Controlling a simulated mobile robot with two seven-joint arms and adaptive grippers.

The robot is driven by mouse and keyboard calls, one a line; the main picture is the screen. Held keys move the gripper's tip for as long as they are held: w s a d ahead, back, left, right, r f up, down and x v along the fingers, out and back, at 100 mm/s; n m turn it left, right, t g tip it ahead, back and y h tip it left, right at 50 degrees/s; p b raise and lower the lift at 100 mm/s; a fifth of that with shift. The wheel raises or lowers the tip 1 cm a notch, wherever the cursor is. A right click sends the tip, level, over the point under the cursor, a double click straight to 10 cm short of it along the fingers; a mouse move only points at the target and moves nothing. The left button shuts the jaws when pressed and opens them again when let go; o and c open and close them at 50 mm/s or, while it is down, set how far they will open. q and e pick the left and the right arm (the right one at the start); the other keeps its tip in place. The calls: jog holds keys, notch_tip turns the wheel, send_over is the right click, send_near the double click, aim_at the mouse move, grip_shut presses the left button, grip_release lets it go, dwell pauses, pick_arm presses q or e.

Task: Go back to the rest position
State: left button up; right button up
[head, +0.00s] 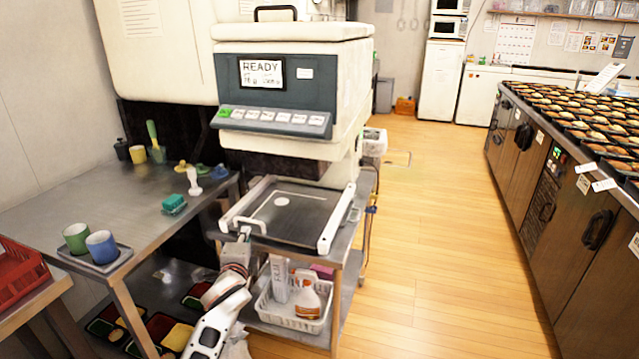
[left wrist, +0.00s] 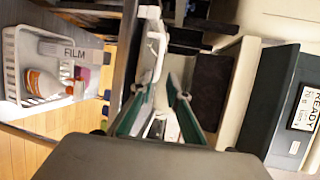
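My left arm comes up from the bottom in the head view. Its gripper (head: 243,234) is at the near left corner of the sealing machine's tray frame, close to the white handle (head: 262,224). In the left wrist view the two green-lined fingers (left wrist: 159,88) stand apart, and a white handle (left wrist: 155,52) shows just beyond their tips. I cannot tell whether a finger touches it. The sealing machine (head: 275,90) shows READY on its screen, and its dark tray plate (head: 300,222) is out in front. My right gripper is not in view.
A steel table (head: 120,205) at left holds cups, a teal block (head: 174,203) and small utensils. A white basket (head: 300,322) with a spray bottle and FILM box sits under the machine. Filled bento trays line the right counter (head: 570,140). The wooden floor between is clear.

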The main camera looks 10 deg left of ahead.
pick_arm(q)
jog(key=s+d+f+n+g+h+p, duration=0.1)
jog(key=s+d+f, duration=0.4)
jog(key=s, duration=0.8)
jog(key=s+d+f+n+g+h+p, duration=0.2)
jog(key=s+d+f+n, duration=0.4)
jog(key=s, duration=0.8)
jog(key=s+d+f+n+g+h+p, duration=0.1)
jog(key=s+d+f+n+h+p, duration=0.2)
jog(key=s, duration=1)
jog(key=d+f+n+h, duration=0.1)
jog(key=d+f, duration=0.2)
jog(key=f, duration=0.1)
jog(key=shift+s+d+f+g+h, duration=0.2)
jog(key=shift+s+f+g+h, duration=0.1)
jog(key=shift+s+h, duration=0.1)
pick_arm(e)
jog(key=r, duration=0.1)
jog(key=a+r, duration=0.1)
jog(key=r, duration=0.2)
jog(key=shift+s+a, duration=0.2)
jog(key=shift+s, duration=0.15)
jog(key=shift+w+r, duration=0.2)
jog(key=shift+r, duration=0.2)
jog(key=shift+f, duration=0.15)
